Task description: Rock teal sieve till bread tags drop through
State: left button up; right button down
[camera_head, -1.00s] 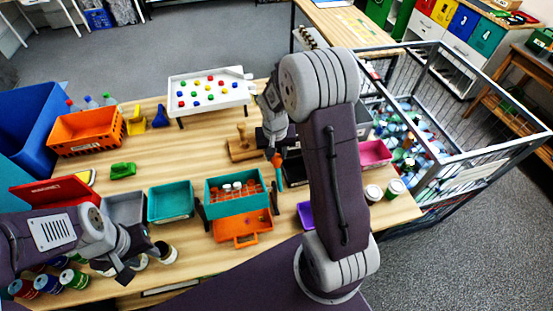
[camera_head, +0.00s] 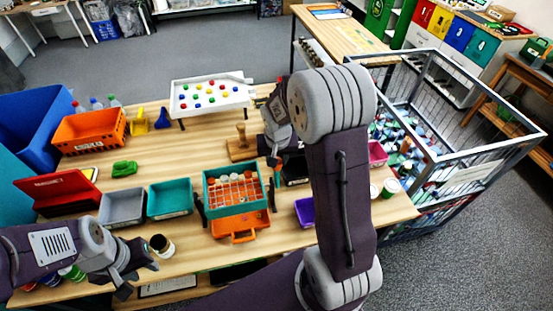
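The teal sieve (camera_head: 207,190) hangs between dark posts near the middle of the table, tilted so its orange mesh faces me. Several pale pieces, apparently bread tags (camera_head: 234,178), lie on the mesh, mostly towards its far side. An orange tray (camera_head: 240,228) sits under the sieve's near side; its contents are unclear. A teal lever (camera_head: 275,174) rises at the sieve's right. My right gripper (camera_head: 275,156) points down at the lever's top; its fingertips are too hidden to tell their closure. My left gripper (camera_head: 138,276) is open and empty over the front left edge.
A teal bin (camera_head: 170,199) and grey bin (camera_head: 122,208) stand left of the sieve. A dark jar (camera_head: 162,246) is near my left gripper. A purple bin (camera_head: 304,212) lies to the right. A white tray of coloured pieces (camera_head: 211,94) stands behind.

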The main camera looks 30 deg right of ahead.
pick_arm(q)
jog(key=shift+s+a+f, duration=0.1)
jog(key=shift+s, duration=0.2)
pick_arm(e)
jog(key=shift+s+a+f, duration=0.1)
jog(key=shift+s+f, duration=0.2)
jog(key=shift+s, duration=0.25)
jog(key=c, duration=1)
grip_release()
jog(key=shift+o, duration=0.2)
jog(key=shift+r, duration=0.1)
jog(key=shift+w+r, duration=0.1)
jog(key=shift+r, duration=0.05)
pick_arm(q)
jog(key=shift+f, duration=0.15)
pick_arm(e)
jog(key=d+v, duration=0.1)
jog(key=v, duration=0.7)
jog(key=shift+a+r, duration=0.4)
jog(key=shift+a, duration=0.1)
